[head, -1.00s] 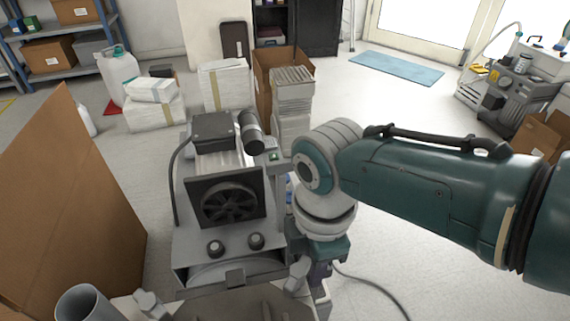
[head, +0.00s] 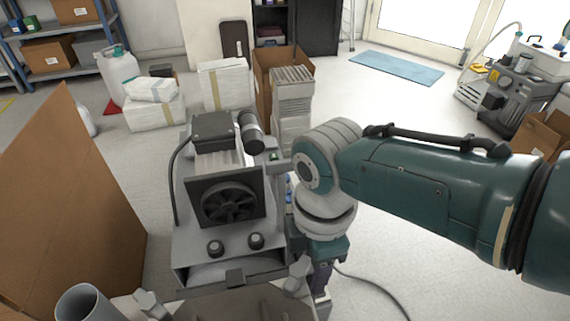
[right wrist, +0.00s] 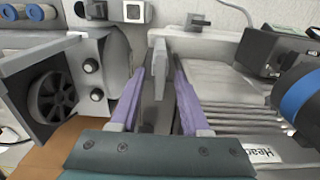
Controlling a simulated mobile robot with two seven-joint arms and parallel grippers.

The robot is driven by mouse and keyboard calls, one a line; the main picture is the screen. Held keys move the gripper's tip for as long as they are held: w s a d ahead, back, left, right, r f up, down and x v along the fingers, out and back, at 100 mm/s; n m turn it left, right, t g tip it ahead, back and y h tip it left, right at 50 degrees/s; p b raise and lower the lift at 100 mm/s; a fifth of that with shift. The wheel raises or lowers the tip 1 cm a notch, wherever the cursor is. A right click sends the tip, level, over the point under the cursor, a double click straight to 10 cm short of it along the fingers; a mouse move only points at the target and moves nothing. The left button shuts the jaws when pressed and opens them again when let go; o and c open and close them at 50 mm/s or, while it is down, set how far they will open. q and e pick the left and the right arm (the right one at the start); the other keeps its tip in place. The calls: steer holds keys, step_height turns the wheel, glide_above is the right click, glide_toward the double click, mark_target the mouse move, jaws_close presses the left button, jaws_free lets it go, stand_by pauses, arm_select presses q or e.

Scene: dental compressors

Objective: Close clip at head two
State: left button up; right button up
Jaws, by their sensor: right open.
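The compressor (head: 225,258) stands in front of me, with a black fan (head: 228,203), two dark knobs and a motor block on top. My right gripper (head: 321,290) points down at its right side, partly hidden by its own wrist. In the right wrist view the right gripper (right wrist: 158,95) has its two purple fingers apart. A light grey upright tab (right wrist: 160,58), possibly the clip, stands between and just beyond the fingertips. I cannot tell whether they touch it. A ribbed head with a label (right wrist: 264,155) reading "Head" lies to the right; its number is cut off.
A large cardboard panel (head: 65,200) stands close on the left. White boxes (head: 155,108) and an open carton (head: 262,80) are behind the compressor. A cable (head: 380,285) lies on the floor at right. The floor around the blue mat (head: 397,68) is clear.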

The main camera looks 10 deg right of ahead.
steer(key=shift+r, duration=0.1)
step_height(320, 180, up, 9)
steer(key=p, duration=0.6)
steer(key=shift+f+p, duration=0.2)
steer(key=shift+p, duration=0.1)
steer(key=shift+r, duration=0.6)
steer(key=shift+r+p, duration=0.1)
steer(key=shift+p, duration=0.25)
